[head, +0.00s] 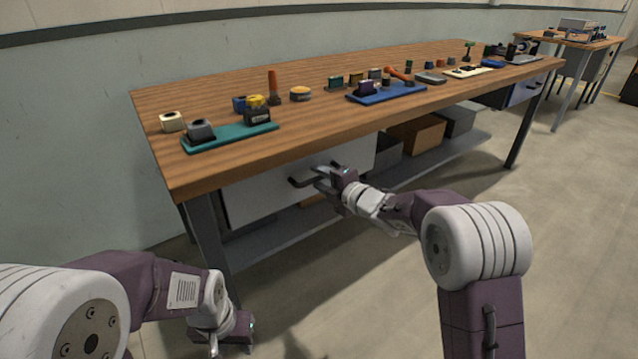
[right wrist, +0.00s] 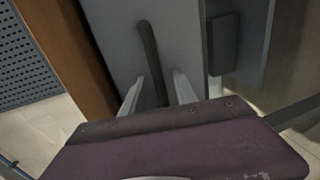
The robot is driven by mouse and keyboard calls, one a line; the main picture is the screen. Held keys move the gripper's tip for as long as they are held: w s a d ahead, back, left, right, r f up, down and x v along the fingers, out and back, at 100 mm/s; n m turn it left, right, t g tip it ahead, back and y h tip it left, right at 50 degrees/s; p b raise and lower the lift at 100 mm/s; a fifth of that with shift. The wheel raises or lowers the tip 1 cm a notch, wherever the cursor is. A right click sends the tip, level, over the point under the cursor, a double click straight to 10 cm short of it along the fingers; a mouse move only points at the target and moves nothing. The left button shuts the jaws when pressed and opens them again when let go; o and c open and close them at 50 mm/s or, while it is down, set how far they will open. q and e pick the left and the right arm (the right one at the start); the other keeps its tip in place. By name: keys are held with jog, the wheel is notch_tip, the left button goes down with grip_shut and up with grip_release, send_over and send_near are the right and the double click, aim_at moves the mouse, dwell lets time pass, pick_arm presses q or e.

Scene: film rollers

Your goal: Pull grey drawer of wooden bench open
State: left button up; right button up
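The wooden bench (head: 300,110) runs from the left front to the back right in the head view. Under its left part is the pale grey drawer front (head: 255,202), also in the right wrist view (right wrist: 185,40). Its dark bar handle (right wrist: 149,55) shows in the head view too (head: 298,183). My right gripper (head: 318,178) is at the handle. In the right wrist view its fingers (right wrist: 157,92) are apart, one on each side of the bar, with gaps visible. My left gripper (head: 228,345) hangs low at the bottom edge, away from the drawer; its fingers are unclear.
A green tray (head: 235,137), a blue tray (head: 400,94) and several small items stand on the bench top. Boxes (head: 418,133) sit on the lower shelf (head: 440,150). A metal bench leg (head: 212,240) stands left of the drawer. The floor in front is clear.

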jog(key=shift+w+a+f, duration=0.1)
jog(key=shift+w+a, duration=0.1)
jog(key=shift+w, duration=0.1)
grip_shut()
dwell(1.3)
